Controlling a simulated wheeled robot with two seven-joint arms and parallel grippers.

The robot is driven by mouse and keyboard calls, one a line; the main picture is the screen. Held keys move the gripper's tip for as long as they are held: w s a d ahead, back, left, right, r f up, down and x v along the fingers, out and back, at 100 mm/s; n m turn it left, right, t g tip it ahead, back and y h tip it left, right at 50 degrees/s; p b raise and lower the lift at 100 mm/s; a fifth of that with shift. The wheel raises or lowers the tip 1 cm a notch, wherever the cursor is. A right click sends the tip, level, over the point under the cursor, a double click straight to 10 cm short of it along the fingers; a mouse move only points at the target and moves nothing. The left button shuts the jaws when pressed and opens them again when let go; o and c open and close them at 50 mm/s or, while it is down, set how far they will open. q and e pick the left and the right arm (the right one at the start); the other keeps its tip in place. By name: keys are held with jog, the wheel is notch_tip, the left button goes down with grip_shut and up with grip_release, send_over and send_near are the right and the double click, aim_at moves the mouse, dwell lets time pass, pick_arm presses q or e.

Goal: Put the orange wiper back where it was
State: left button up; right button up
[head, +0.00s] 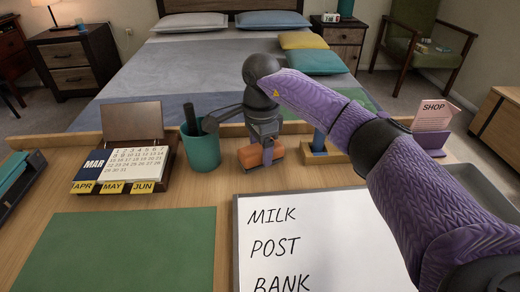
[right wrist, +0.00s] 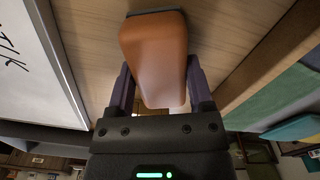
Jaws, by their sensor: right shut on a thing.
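The orange wiper (head: 251,157) is between the fingers of my right gripper (head: 266,153), behind the top edge of the whiteboard (head: 350,235). In the right wrist view the wiper (right wrist: 154,50) fills the space between the two fingers of the gripper (right wrist: 161,82), with a dark edge at its far end. The gripper is shut on it. The wiper is low over the bare desk strip; I cannot tell if it touches the wood. The whiteboard reads MILK, POST, BANK. My left gripper is not in view.
A teal cup (head: 202,151) with a black marker-like object stands left of the wiper. A calendar (head: 125,165) is farther left. A wooden holder (head: 338,155) with a blue piece stands to the right, then a pink SHOP card (head: 433,116). A green blotter (head: 135,250) lies front left.

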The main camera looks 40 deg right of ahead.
aim_at(261, 147)
jog(key=shift+f, duration=0.15)
jog(key=o, duration=1.1)
jog(key=shift+o, duration=1.1)
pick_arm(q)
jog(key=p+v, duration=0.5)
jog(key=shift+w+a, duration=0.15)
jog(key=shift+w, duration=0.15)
pick_arm(e)
notch_tip(261, 147, up, 12)
jog(key=shift+r, duration=0.2)
